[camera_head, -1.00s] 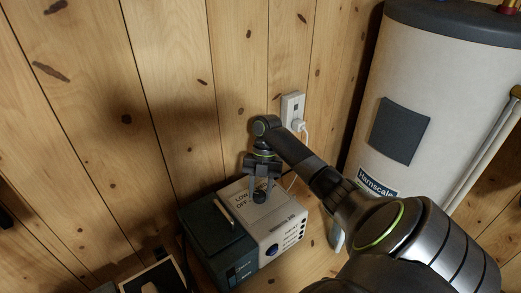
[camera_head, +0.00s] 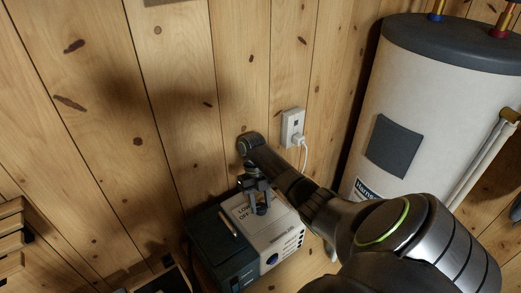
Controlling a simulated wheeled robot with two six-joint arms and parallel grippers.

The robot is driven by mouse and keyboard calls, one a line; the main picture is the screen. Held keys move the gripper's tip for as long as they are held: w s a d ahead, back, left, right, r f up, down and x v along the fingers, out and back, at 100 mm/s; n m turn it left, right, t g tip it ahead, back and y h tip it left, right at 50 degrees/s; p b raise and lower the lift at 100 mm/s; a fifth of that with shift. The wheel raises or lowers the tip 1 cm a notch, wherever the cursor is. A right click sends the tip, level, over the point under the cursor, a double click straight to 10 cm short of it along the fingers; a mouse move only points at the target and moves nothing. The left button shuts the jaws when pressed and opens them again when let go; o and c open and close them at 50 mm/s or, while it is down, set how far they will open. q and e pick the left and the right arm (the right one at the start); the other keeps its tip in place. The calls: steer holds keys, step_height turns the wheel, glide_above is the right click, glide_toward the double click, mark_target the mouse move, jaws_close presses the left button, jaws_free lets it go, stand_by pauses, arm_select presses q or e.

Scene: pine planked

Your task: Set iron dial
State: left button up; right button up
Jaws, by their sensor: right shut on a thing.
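The iron station (camera_head: 222,245) is a box with a dark green left part and a pale right part, standing low against the plank wall. Its pale top (camera_head: 283,219) carries the printed words LOW and OFF. My right gripper (camera_head: 259,205) comes down from above onto this top and is shut on the dark dial (camera_head: 261,209) beside the lettering. The fingers partly hide the dial, so its setting cannot be read. My left gripper is not in view.
A white wall socket (camera_head: 292,127) with a plugged-in cord is behind the box. A large white water tank (camera_head: 440,90) stands at the right. Wooden trays (camera_head: 10,238) are at the lower left.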

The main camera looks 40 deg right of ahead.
stand_by(0.4)
steer(key=o, duration=1)
